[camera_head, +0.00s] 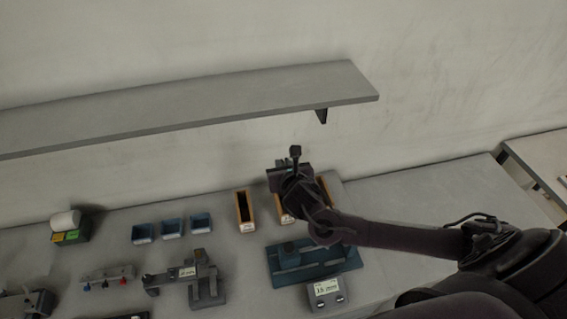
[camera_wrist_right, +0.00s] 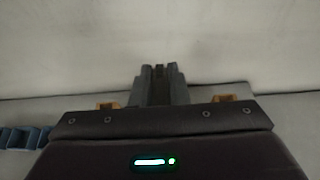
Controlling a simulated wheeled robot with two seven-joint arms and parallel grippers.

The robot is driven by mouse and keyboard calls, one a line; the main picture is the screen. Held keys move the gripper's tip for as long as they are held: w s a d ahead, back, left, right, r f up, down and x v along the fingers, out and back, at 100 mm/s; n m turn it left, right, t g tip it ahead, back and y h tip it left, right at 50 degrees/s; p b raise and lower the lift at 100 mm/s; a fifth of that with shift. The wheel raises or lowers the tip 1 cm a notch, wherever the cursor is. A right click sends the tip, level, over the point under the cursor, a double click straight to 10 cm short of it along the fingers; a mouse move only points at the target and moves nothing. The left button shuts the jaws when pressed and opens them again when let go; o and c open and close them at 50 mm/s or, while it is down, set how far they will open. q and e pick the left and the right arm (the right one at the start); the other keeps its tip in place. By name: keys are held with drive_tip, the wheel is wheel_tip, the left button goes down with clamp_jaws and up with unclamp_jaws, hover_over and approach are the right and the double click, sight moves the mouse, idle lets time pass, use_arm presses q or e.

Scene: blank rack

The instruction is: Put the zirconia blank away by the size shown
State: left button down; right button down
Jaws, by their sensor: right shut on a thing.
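My right gripper (camera_head: 283,178) is over the back of the counter, above the wooden racks. In the right wrist view its fingers (camera_wrist_right: 160,78) are close together and point at the pale wall. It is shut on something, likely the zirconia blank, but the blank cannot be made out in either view. One narrow wooden rack (camera_head: 245,212) stands clear to the left; a second (camera_head: 283,212) and a third (camera_head: 323,190) are partly behind my right arm. A small display (camera_head: 325,291) in front seems to read 15. My left gripper is out of view.
A grey shelf (camera_head: 190,105) hangs on the wall behind the gripper. A blue-grey fixture (camera_head: 300,268) lies before the racks. Several blue bins (camera_head: 171,228) and a grey measuring device (camera_head: 200,280) stand left. The counter right of the racks is bare.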

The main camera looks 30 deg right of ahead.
drive_tip(key=shift+f+b, duration=1.35)
drive_tip(key=shift+f, duration=0.8)
wheel_tip(320, 180, down, 6)
drive_tip(key=b, duration=0.3)
drive_tip(key=c, duration=1.3)
unclamp_jaws()
drive_tip(key=shift+s+f, duration=0.1)
drive_tip(key=shift+f, duration=0.05)
drive_tip(key=shift+s+a, duration=0.1)
drive_tip(key=shift+s, duration=0.1)
drive_tip(key=shift+b+v, duration=0.9)
drive_tip(key=shift+v, duration=2.8)
